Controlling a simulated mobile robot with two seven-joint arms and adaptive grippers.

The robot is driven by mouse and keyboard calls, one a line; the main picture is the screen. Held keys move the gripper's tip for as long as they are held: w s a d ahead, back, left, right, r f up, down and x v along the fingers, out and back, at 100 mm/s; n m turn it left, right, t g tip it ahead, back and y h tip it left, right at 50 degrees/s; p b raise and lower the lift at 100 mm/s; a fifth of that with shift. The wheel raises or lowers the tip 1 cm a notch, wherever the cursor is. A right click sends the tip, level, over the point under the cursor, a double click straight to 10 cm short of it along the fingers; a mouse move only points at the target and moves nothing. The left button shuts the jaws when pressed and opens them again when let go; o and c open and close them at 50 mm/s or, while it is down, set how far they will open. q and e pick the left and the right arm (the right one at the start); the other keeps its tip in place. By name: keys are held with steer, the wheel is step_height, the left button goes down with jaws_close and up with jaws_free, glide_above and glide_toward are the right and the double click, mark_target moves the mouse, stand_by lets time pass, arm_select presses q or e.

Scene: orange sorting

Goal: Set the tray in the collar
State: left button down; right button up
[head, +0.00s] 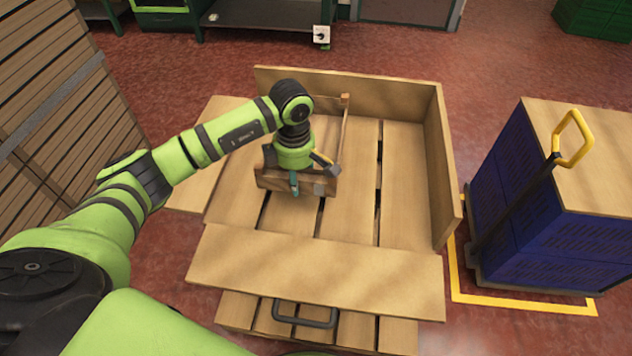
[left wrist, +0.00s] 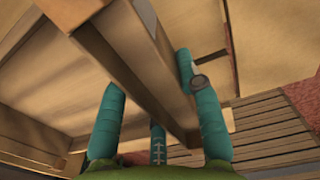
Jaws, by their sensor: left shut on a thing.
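The tray (head: 272,181) is a small brown wooden open box. My left gripper (head: 294,184) has teal fingers and is shut on a wooden edge of it. In the left wrist view the gripper (left wrist: 152,85) has its fingers on both sides of a long wooden bar of the tray (left wrist: 128,60). The arm hides much of the tray in the head view. The tray is over the slatted floor inside the wooden collar (head: 440,160), left of centre. I cannot tell whether it touches the slats. My right gripper is not in view.
The collar's back and right boards stand up. A wide board (head: 320,275) lies across the front, with a dark handle below it. Blue crates (head: 540,220) with a yellow-handled cart stand to the right. A slatted wooden stack (head: 60,130) stands at left.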

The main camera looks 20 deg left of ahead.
mark_target(299, 207)
arm_select(q)
step_height(299, 207, down, 8)
steer(key=shift+f, duration=0.1)
stand_by(0.4)
steer(key=shift+f, duration=0.1)
steer(key=c, duration=0.9)
jaws_free()
steer(key=shift+o, duration=0.2)
step_height(299, 207, up, 12)
steer(key=shift+s+r, duration=0.1)
